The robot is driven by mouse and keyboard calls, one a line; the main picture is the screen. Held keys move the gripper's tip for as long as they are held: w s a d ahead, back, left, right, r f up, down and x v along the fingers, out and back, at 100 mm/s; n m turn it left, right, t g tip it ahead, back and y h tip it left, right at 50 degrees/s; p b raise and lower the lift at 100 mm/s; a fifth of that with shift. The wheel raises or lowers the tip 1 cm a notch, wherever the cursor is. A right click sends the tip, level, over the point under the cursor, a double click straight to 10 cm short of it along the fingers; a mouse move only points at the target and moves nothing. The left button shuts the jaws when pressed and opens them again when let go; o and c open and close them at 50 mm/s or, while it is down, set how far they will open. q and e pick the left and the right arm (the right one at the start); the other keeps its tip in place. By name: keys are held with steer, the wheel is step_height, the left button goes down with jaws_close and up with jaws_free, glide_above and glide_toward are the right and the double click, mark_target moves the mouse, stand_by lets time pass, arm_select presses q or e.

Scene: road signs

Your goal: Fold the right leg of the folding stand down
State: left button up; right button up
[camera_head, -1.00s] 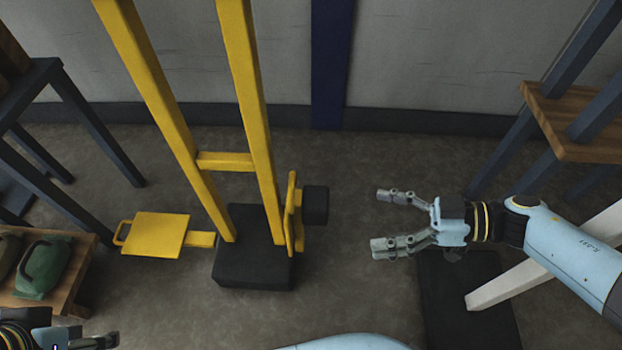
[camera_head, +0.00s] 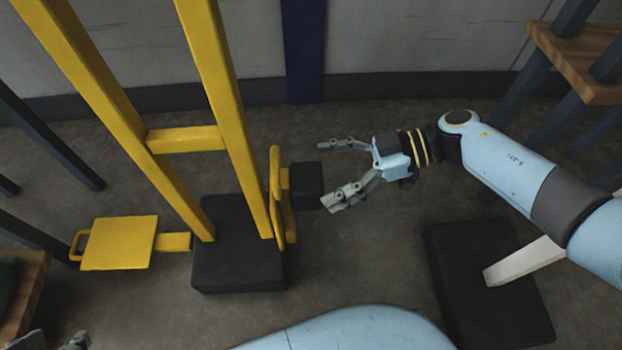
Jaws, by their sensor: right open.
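The yellow folding stand (camera_head: 222,110) rises from a black base block (camera_head: 238,262). Its left leg (camera_head: 118,243) lies out flat to the left, a yellow plate with a loop handle. Its right leg (camera_head: 277,195) is upright against the right post, seen nearly edge-on. A black block (camera_head: 307,185) sticks out to the right from that leg. My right gripper (camera_head: 328,176) is open and empty, its fingers pointing left. Its fingertips are just right of the black block; I cannot tell whether they touch it. My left gripper (camera_head: 66,343) barely shows at the bottom left edge.
A black slab with a white post (camera_head: 525,262) stands at the lower right. Dark-legged wooden stools or shelves (camera_head: 580,55) are at the upper right. A wooden bench (camera_head: 28,295) is at the left edge.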

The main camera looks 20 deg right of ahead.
mark_target(313, 176)
steer(key=b+x, duration=0.1)
steer(key=x, duration=0.2)
steer(key=shift+f, duration=0.1)
arm_select(q)
steer(key=shift+w+f+t, duration=0.2)
steer(key=shift+f+t, duration=0.9)
steer(key=shift+f, duration=0.1)
arm_select(e)
steer(key=shift+w+a+f, duration=0.1)
steer(key=shift+a, duration=0.3)
steer(key=shift+c, duration=0.5)
steer(key=c, duration=1.6)
steer(key=shift+d, duration=0.15)
